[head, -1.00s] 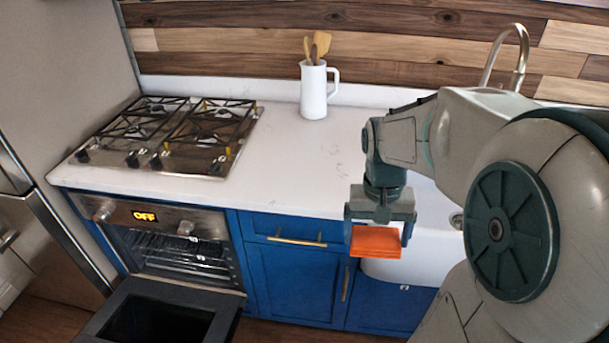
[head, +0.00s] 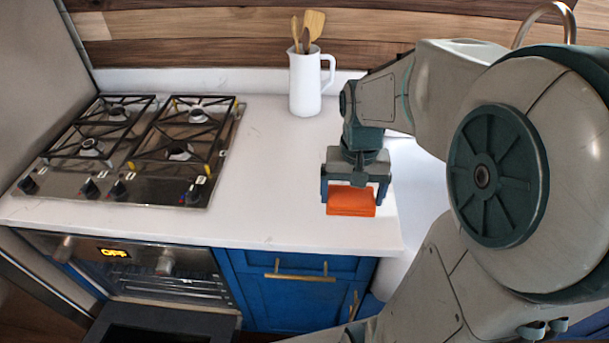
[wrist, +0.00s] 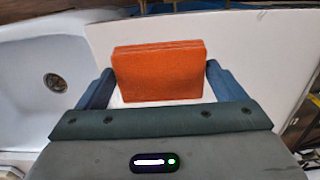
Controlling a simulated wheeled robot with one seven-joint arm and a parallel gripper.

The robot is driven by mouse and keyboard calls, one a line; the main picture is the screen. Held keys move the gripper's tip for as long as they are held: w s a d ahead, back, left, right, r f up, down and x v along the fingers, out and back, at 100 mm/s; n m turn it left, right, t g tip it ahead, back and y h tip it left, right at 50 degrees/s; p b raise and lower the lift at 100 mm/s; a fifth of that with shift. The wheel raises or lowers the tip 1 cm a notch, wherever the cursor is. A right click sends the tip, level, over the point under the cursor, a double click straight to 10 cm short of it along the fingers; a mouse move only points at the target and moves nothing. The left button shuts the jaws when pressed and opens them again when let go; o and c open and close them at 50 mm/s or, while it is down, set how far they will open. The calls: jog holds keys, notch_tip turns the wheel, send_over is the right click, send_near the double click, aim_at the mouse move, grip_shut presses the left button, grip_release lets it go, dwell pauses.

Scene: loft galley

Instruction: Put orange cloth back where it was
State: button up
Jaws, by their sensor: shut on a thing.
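The orange cloth (head: 350,203) is a folded, flat rectangular bundle. My gripper (head: 352,192) is shut on it, pointing down, with a finger at each side of the cloth. In the head view the cloth appears over the right end of the white counter, near the sink edge. In the wrist view the cloth (wrist: 158,72) sits between my two fingers (wrist: 158,90), with white counter behind it and the sink to the left. I cannot tell whether it touches the counter.
A gas hob (head: 135,150) is on the left of the white counter (head: 270,180). A white jug (head: 306,85) with wooden utensils stands at the back. The sink (wrist: 50,80) adjoins the counter's end. The oven door (head: 160,325) is open below. The counter between hob and gripper is clear.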

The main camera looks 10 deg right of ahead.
jog(key=w+a+f, duration=0.1)
jog(key=w, duration=0.1)
jog(key=w+a+f+p, duration=0.1)
jog(key=w+a+f, duration=0.1)
jog(key=w, duration=0.1)
jog(key=w+a+f, duration=0.2)
jog(key=shift+w+a+f, duration=0.2)
jog(key=shift+a+f, duration=0.05)
jog(key=shift+f+p, duration=0.5)
jog(key=shift+f, duration=1.55)
